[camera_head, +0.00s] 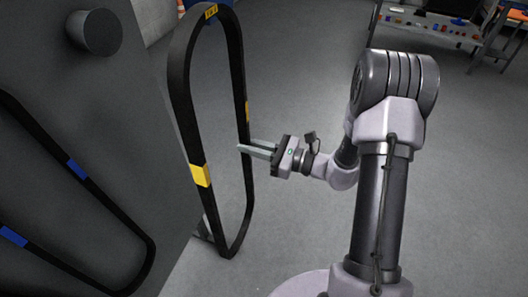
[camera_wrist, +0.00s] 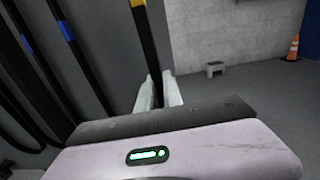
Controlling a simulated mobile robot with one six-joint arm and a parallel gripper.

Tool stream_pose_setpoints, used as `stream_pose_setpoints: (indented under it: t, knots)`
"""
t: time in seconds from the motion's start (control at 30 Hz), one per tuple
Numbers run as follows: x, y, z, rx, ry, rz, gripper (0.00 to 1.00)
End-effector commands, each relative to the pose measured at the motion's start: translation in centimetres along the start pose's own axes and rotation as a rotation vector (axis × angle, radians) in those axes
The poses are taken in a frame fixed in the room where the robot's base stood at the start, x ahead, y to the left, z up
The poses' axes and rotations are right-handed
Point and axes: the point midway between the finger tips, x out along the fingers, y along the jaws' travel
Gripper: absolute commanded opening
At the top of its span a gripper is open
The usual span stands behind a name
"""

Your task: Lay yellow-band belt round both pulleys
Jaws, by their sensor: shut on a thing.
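The yellow-band belt (camera_head: 200,175) is a black loop with yellow patches, hanging upright as a long oval in the middle of the head view. My gripper (camera_head: 242,148) is shut on the right-hand run of this belt, below one of its yellow patches. In the wrist view, the belt (camera_wrist: 146,45) runs down between the two pale fingers (camera_wrist: 157,90). A dark round pulley or hub (camera_head: 95,33) sticks out of the grey panel at the upper left, apart from the belt. A second pulley cannot be made out.
A blue-band belt (camera_head: 78,169) lies against the grey panel (camera_head: 95,110) at the left. A bench with small coloured parts (camera_head: 430,25) stands at the back right. An orange cone (camera_wrist: 293,47) and a small grey stool (camera_wrist: 215,68) stand by the wall. Open floor lies between.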

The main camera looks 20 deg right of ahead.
Motion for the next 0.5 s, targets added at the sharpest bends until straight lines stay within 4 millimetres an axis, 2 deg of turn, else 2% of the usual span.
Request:
stream_pose_setpoints:
  t: [0.17, 0.5]
  knots:
    - [-1.6, 0.5, -0.5, 0.17, -0.001, -0.003, 0.0]
    - [-6.2, 2.4, -3.2, 0.694, -0.002, -0.003, 0.0]
